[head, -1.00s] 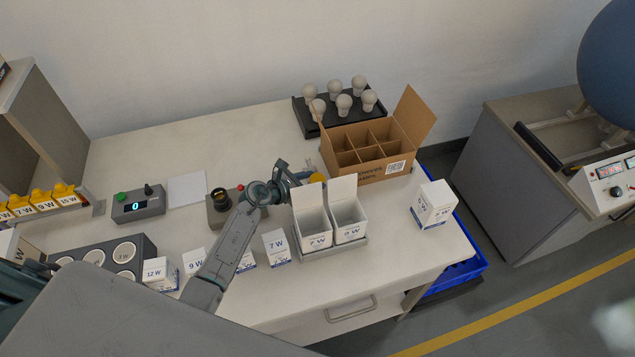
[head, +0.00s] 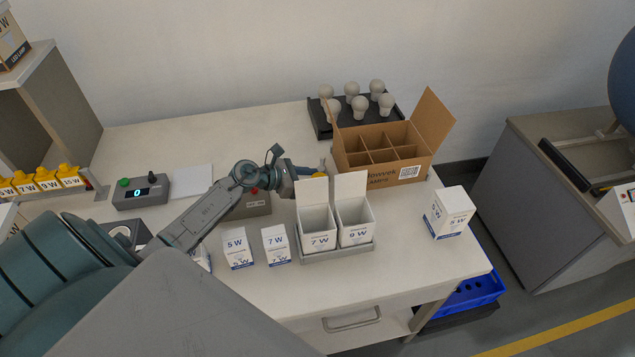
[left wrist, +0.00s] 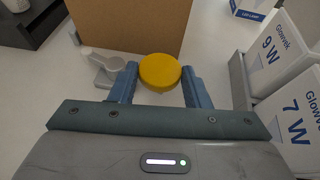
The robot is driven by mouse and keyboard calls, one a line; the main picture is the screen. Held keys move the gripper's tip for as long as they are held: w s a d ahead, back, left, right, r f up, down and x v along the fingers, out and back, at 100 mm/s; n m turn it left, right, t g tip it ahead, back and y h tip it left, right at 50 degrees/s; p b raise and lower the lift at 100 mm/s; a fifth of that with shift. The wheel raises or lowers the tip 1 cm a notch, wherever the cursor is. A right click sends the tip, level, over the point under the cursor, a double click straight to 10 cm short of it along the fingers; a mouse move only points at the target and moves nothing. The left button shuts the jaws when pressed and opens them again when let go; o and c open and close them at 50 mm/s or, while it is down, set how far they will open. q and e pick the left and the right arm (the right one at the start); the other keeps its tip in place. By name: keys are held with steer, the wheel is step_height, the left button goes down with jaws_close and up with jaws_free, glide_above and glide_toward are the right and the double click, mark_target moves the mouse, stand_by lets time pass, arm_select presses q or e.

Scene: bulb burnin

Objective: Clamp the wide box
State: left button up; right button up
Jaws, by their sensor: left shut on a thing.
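My left gripper (left wrist: 160,85) is shut on a round yellow knob (left wrist: 160,70), seen between its fingers in the left wrist view. In the head view this gripper (head: 308,172) is behind the open white boxes, and the knob is mostly hidden. A grey fitting with a rounded arm (left wrist: 102,62) sits left of the knob. An open divided cardboard box (head: 385,158) stands just beyond; its plain side (left wrist: 130,25) fills the top of the wrist view. A closed, wider white box (head: 450,212) stands alone at the table's right. My right gripper is out of view.
Open 7 W (head: 318,232) and 9 W (head: 354,224) boxes stand in a grey tray (head: 340,255). Small 5 W (head: 237,249) and 7 W (head: 276,245) cartons stand left of it. Bulbs stand on a black rack (head: 322,122) behind. Bare table separates the tray and lone box.

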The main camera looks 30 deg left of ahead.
arm_select(q)
steer(key=shift+d, duration=0.1)
steer(key=o, duration=1.2)
steer(key=shift+o, duration=0.8)
steer(key=shift+w+d, duration=0.1)
steer(key=shift+w, duration=0.05)
steer(key=shift+s+a, duration=0.2)
steer(key=shift+s, duration=0.05)
steer(key=b+v, duration=0.3)
steer(key=v, duration=0.7)
steer(key=shift+r, duration=0.2)
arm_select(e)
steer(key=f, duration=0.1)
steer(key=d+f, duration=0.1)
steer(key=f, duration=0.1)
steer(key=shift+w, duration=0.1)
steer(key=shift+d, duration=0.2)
